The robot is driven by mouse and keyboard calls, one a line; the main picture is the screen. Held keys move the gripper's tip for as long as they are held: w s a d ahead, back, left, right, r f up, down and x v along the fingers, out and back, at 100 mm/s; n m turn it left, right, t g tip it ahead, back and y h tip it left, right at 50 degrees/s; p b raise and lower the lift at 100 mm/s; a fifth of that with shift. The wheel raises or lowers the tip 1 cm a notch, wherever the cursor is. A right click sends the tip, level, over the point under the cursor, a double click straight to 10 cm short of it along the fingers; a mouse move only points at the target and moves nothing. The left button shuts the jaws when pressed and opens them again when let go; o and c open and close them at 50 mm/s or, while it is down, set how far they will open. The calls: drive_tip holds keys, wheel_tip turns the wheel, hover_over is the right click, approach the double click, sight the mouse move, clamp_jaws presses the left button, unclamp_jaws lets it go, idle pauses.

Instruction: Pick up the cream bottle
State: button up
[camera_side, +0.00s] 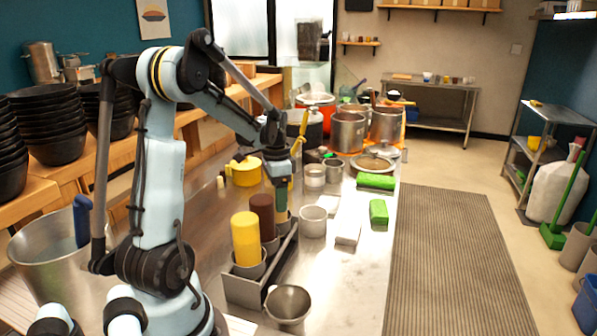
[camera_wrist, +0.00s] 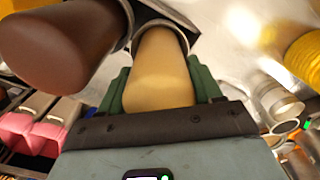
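The cream bottle (camera_wrist: 160,75) stands upside down, its narrow end in a metal cup of the rack. In the wrist view it lies between the two green fingers of my gripper (camera_wrist: 160,85), one on each side. I cannot tell whether both fingers press on it. In the side view my gripper (camera_side: 281,190) points down over the far end of the rack, and the bottle is mostly hidden there by the fingers. A brown bottle (camera_side: 262,213) stands right beside it, also in the wrist view (camera_wrist: 60,50). A yellow bottle (camera_side: 245,240) stands at the near end.
The grey rack (camera_side: 240,291) holds the bottles on the steel counter. An empty metal bowl (camera_side: 288,303) is in front of it. A metal cup (camera_side: 313,222), white containers (camera_side: 348,228) and green items (camera_side: 378,212) lie right. A yellow pot (camera_side: 244,172) is behind.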

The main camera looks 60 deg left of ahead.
drive_tip(key=shift+r, duration=0.1)
drive_tip(key=shift+r, duration=4.9)
drive_tip(key=shift+c, duration=0.8)
drive_tip(key=shift+r, duration=1.1)
drive_tip(key=shift+w, duration=0.1)
